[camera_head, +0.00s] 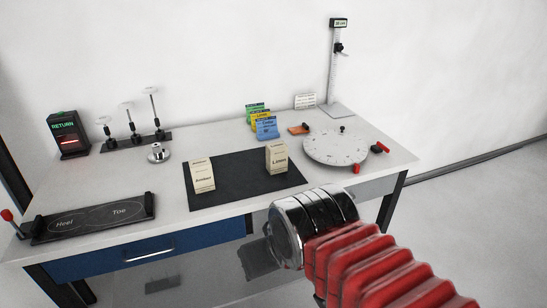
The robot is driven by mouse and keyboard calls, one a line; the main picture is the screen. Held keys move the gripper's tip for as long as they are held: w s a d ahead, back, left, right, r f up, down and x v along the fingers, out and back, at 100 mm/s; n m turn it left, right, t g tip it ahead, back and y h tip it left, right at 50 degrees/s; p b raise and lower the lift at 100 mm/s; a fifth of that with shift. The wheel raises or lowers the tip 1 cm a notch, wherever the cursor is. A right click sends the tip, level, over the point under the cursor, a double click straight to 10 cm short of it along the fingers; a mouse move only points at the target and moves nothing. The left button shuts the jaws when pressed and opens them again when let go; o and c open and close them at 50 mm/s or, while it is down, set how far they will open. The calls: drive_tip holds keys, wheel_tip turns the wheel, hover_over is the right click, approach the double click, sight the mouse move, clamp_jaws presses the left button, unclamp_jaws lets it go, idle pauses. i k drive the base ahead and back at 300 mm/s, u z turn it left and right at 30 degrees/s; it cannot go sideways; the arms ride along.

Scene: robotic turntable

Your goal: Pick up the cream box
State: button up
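Two cream boxes stand upright on the black mat (235,190) on the table. The left cream box (203,180) has dark lettering too small to read surely. The right cream box (277,160) seems to read "Linen". They are clearly apart. My arm comes in from the lower right, with red ribbed bellows and a chrome wrist (300,222) in front of the table's front edge, below and right of the boxes. My fingers cannot be made out beyond the wrist. Neither box is touched by my arm.
A white round dial turntable (335,148) stands right of the mat, with red-handled parts by it. Coloured cards (262,125) and a height gauge (338,70) stand behind. At left are a RETURN box (68,135), small stands (132,137), a metal knob (158,154) and a Heel/Toe pedal board (92,219).

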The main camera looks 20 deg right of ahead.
sight(276, 153)
drive_tip(key=u, duration=0.05)
drive_tip(key=i, duration=0.95)
drive_tip(key=z, duration=0.1)
